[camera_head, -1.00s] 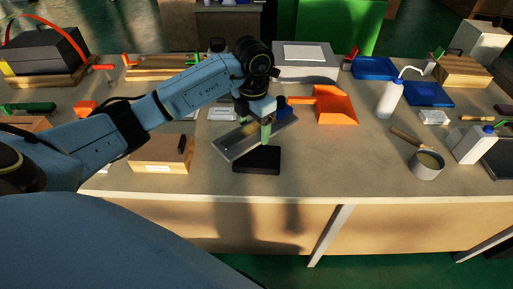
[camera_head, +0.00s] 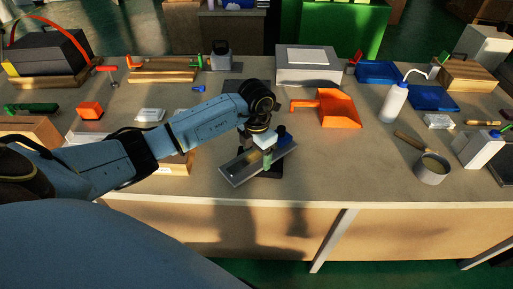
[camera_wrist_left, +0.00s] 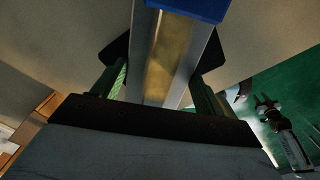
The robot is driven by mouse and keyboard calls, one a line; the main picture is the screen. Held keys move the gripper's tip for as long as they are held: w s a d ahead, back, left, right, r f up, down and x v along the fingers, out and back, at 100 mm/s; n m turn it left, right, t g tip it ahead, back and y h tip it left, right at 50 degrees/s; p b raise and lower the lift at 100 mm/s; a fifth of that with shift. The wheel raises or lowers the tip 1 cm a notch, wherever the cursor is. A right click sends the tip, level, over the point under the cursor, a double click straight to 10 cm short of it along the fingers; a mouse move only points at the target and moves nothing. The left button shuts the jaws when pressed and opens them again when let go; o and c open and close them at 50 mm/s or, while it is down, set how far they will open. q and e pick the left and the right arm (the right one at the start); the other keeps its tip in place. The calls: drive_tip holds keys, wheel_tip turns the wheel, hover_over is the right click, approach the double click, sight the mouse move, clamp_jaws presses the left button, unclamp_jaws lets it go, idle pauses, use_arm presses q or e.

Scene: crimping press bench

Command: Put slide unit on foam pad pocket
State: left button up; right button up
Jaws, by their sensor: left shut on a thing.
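The slide unit (camera_head: 240,171) is a long silver rail with a blue block at its far right end. My left gripper (camera_head: 267,159) is shut on it and holds it tilted across the picture.
A wooden block (camera_head: 178,170) stands left of the pad, partly behind my arm. An orange dustpan (camera_head: 339,108) lies to the right, behind the pad. A pot (camera_head: 431,169) and a white bottle (camera_head: 392,102) stand farther right. The bench between pad and pot is clear.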

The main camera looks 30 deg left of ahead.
sight(257, 155)
use_arm(q)
drive_tip(key=shift+w+r, duration=0.1)
drive_tip(key=shift+r, duration=0.05)
drive_tip(key=o, duration=2)
drive_tip(key=shift+f, duration=0.2)
use_arm(e)
drive_tip(key=shift+f, duration=0.1)
use_arm(q)
drive_tip(key=shift+o, duration=0.2)
drive_tip(key=shift+r, duration=0.55)
wheel_tip(257, 155, up, 11)
drive_tip(key=p, duration=0.1)
use_arm(e)
drive_tip(key=shift+a+r, duration=0.8)
drive_tip(key=shift+a, duration=0.25)
drive_tip(key=shift+s+d, duration=0.1)
drive_tip(key=shift+d, duration=0.15)
